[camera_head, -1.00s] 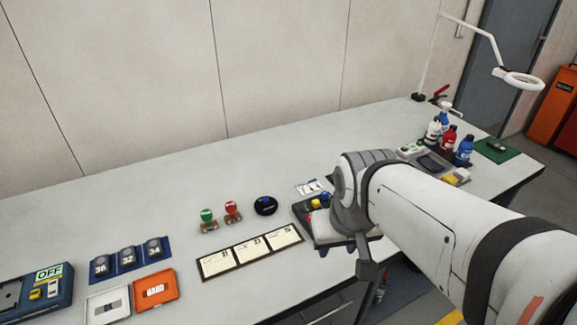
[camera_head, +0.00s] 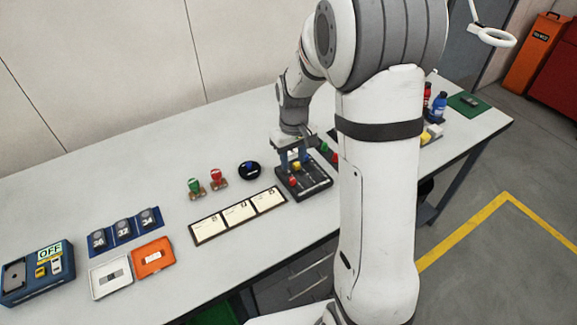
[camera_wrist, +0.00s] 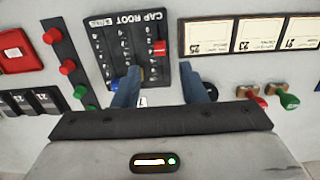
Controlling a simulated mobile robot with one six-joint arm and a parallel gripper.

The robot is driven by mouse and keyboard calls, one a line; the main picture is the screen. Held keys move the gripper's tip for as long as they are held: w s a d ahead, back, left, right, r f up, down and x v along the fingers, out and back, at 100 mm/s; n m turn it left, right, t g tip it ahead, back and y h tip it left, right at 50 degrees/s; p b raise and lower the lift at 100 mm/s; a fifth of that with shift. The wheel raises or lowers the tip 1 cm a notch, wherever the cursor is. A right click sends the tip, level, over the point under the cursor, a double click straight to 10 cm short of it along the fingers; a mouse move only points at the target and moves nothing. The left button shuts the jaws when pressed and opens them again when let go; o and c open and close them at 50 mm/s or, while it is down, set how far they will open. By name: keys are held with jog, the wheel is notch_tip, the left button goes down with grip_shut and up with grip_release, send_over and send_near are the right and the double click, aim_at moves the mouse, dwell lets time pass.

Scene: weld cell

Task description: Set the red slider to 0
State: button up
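The slider panel is a dark box marked "CAP ROOT" (camera_wrist: 128,40) with columns of scale marks. It also shows in the head view on the bench (camera_head: 318,188). The red slider (camera_wrist: 159,48) sits on the panel's right column in the wrist view, toward the "CAP ROOT" end. In the head view the red slider (camera_head: 292,181) is at the panel's near left. A blue slider (camera_wrist: 118,84) is partly covered by a finger; a yellow slider (camera_head: 297,166) shows between the fingers. My gripper (camera_wrist: 160,82) is open over the panel, empty, apart from the red slider.
Three cards in a dark frame (camera_head: 239,214) lie left of the panel. A round black holder with a blue knob (camera_head: 249,169), green (camera_head: 195,187) and red stamps (camera_head: 217,179) stand behind the cards. A strip with several red and green buttons (camera_wrist: 66,67) lies beside the panel.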

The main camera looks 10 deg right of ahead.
aim_at(292, 179)
notch_tip(292, 179, down, 8)
jog(key=shift+w+f+p, duration=0.1)
jog(key=shift+w+p, duration=0.05)
jog(key=shift+p, duration=0.4)
jog(key=shift+c, duration=0.5)
grip_shut()
